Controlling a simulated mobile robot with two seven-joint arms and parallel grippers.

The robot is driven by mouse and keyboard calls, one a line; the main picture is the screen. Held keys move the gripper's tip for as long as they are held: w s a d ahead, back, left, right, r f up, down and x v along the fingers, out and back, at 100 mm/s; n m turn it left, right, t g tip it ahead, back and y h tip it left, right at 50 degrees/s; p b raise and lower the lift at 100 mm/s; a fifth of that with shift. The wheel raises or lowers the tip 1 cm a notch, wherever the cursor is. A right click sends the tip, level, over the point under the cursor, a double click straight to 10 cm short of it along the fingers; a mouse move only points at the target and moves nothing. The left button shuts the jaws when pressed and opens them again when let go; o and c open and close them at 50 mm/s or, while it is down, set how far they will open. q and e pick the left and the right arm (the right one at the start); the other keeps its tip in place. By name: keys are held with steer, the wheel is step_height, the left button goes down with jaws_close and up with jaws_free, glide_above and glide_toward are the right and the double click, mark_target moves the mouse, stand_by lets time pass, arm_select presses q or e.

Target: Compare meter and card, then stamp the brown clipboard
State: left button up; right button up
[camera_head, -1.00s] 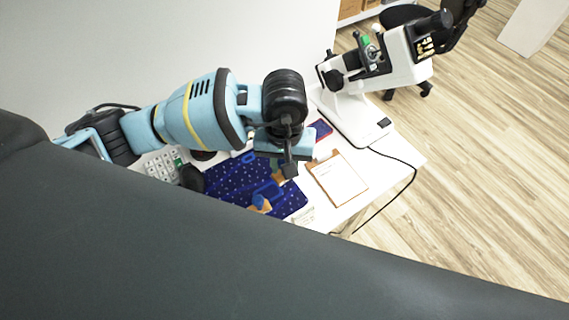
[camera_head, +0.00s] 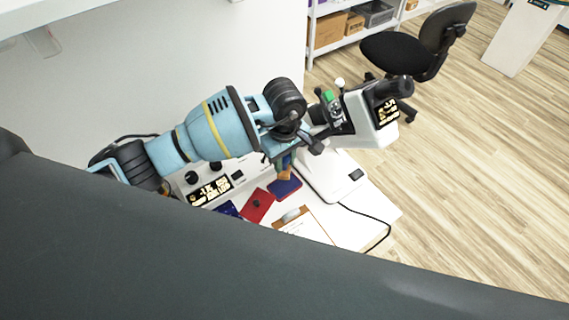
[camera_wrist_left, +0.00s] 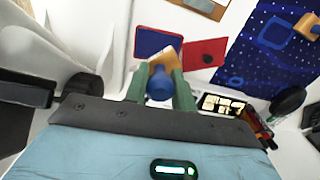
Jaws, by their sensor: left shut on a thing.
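My left gripper (camera_head: 285,164) is shut on a stamp with a blue knob (camera_wrist_left: 159,86) and a wooden block (camera_wrist_left: 163,60). In the left wrist view its green fingers (camera_wrist_left: 160,92) grip the knob from both sides. The stamp is over or close to a blue ink pad with a red rim (camera_head: 285,188); I cannot tell if they touch. The brown clipboard (camera_head: 318,234), holding white paper, lies to the right and is partly cut off. A meter (camera_head: 208,190) with a lit display stands left of the pad. I cannot pick out a card. My right gripper is not in view.
A red lid (camera_head: 257,206) lies beside the pad. A navy mat (camera_wrist_left: 245,62) bears another wooden piece (camera_wrist_left: 308,26). A white instrument (camera_head: 358,119) with a lit display and a trailing cable stands close right of my gripper. A chair (camera_head: 420,48) is beyond.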

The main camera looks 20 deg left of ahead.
mark_target(285, 172)
arm_select(q)
steer(key=shift+w, duration=0.35)
steer(key=shift+f, duration=0.1)
steer(key=shift+s, duration=0.15)
steer(key=shift+f, duration=0.2)
step_height(285, 172, down, 3)
steer(key=shift+f+b, duration=0.2)
steer(key=shift+b, duration=0.5)
steer(key=shift+f+b, duration=0.4)
steer(key=shift+f, duration=0.65)
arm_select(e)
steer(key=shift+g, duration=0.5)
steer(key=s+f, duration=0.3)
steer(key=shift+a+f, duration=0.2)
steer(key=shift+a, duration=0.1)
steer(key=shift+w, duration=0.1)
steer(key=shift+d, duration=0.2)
